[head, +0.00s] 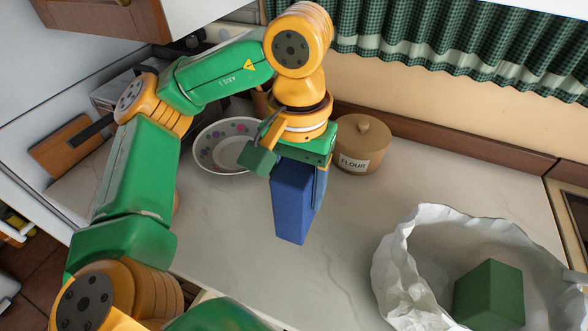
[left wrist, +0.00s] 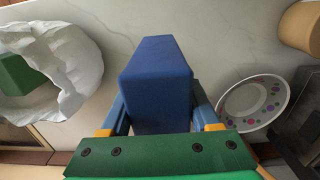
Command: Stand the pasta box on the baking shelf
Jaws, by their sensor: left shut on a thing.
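A plain blue box (head: 292,205), with no label showing, is held upright between the fingers of my left gripper (head: 296,178). In the left wrist view the box (left wrist: 158,85) lies between the two blue fingers of the gripper (left wrist: 160,118). The gripper is shut on it from above, over the pale counter. I cannot tell from the head view whether the box's bottom touches the counter. No shelf that I can name as the baking shelf shows clearly. My right gripper is not in view.
A white paper bag (head: 393,270) with a green box (head: 490,293) in it stands at the right. A flour jar (head: 362,146) and a dotted bowl (head: 210,150) stand behind the blue box. The counter (head: 345,215) between box and bag is clear. A green curtain hangs behind.

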